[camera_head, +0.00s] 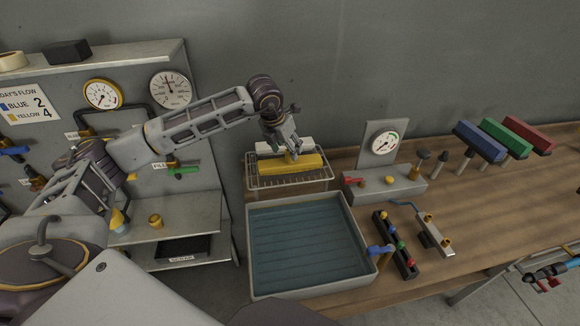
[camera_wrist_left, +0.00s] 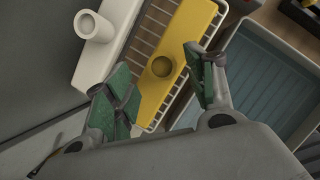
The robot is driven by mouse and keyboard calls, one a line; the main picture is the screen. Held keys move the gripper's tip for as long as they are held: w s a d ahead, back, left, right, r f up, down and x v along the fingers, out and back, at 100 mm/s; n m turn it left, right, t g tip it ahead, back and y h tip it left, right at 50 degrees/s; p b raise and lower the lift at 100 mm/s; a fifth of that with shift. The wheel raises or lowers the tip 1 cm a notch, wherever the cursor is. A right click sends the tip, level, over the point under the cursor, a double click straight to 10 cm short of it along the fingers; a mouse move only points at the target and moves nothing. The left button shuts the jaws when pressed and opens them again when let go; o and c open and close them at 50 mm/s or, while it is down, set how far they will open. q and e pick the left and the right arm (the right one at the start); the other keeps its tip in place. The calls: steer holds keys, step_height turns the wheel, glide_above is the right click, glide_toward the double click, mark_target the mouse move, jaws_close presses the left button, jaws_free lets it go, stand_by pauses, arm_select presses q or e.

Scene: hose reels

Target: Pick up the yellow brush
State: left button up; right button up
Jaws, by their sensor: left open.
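The yellow brush (camera_head: 283,166) lies on a wire rack (camera_head: 262,182) behind the water basin. In the left wrist view the yellow brush (camera_wrist_left: 176,62) shows a round knob on top. A white piece with a round knob (camera_wrist_left: 98,42) lies beside it on the rack. My left gripper (camera_head: 291,151) is above the brush. In the left wrist view its green-padded fingers (camera_wrist_left: 162,92) are apart, one on each side of the brush, with the knob between them. I cannot tell whether they touch it. My right gripper is not in view.
A water basin (camera_head: 248,247) stands in front of the rack. A gauge stand (camera_head: 385,185) is to its right. Blue (camera_head: 480,141), green (camera_head: 507,139) and red (camera_head: 528,136) brushes with handles stand farther right. A grey panel with gauges (camera_head: 103,94) is at left.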

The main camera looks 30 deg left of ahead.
mark_target(290, 163)
arm_select(q)
steer(key=shift+d+p+x, duration=0.2)
steer(key=shift+p+x, duration=0.25)
steer(key=shift+x, duration=1.35)
steer(key=shift+w, duration=0.1)
jaws_close()
